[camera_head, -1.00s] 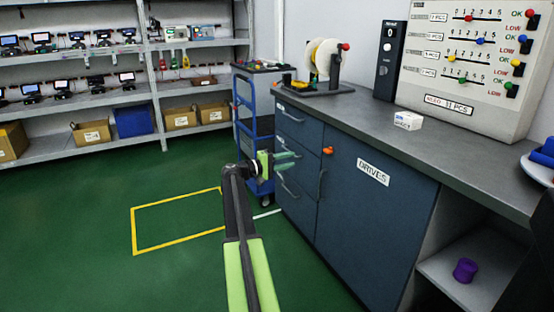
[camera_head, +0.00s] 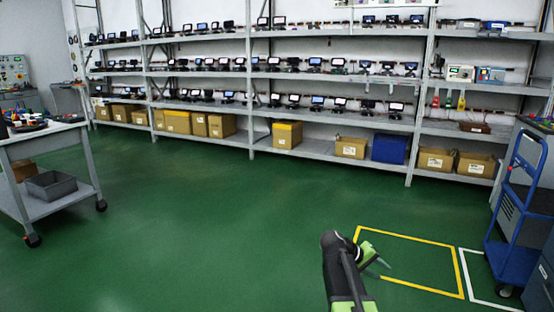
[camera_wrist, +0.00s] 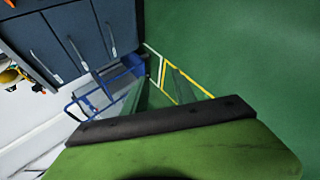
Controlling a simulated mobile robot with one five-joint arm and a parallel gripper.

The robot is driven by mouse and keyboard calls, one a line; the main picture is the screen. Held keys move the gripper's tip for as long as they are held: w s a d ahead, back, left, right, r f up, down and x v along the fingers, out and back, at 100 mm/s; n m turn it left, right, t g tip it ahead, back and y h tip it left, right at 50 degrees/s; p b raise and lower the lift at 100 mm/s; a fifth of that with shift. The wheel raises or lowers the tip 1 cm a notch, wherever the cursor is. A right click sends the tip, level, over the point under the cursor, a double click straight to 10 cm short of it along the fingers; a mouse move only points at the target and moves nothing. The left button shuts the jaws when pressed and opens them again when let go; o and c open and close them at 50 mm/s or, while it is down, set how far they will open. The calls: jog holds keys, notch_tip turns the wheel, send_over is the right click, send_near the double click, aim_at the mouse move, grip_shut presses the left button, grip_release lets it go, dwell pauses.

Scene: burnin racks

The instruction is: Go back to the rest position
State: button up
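My gripper (camera_head: 381,269) is at the lower right of the head view, held out in front of me over the green floor, by the near-left part of a yellow floor outline (camera_head: 408,239). In the wrist view its two pale green fingers (camera_wrist: 158,88) stand apart with only floor showing between them. It looks open and empty. No rest position is marked in any view.
A blue cart (camera_head: 517,220) stands at the right, beside the dark blue cabinet (camera_wrist: 75,35). A grey worktable (camera_head: 50,135) on wheels stands at the left. Long shelves (camera_head: 255,80) with devices and boxes line the back wall. The green floor (camera_head: 200,220) between is clear.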

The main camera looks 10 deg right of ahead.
jog(key=s+a+f+y, duration=0.3)
jog(key=s+a, duration=0.1)
jog(key=a, duration=0.5)
jog(key=s+a+f+y, duration=0.3)
jog(key=s+a, duration=0.1)
jog(key=a, duration=0.5)
jog(key=s+a+f+y, duration=0.3)
jog(key=s+a+y, duration=0.15)
jog(key=a, duration=0.45)
notch_tip(320, 180, up, 36)
jog(key=a+p, duration=0.1)
jog(key=p, duration=3.5)
jog(key=shift+a+n+g, duration=0.15)
jog(key=shift+n+g, duration=0.15)
jog(key=shift+n, duration=0.1)
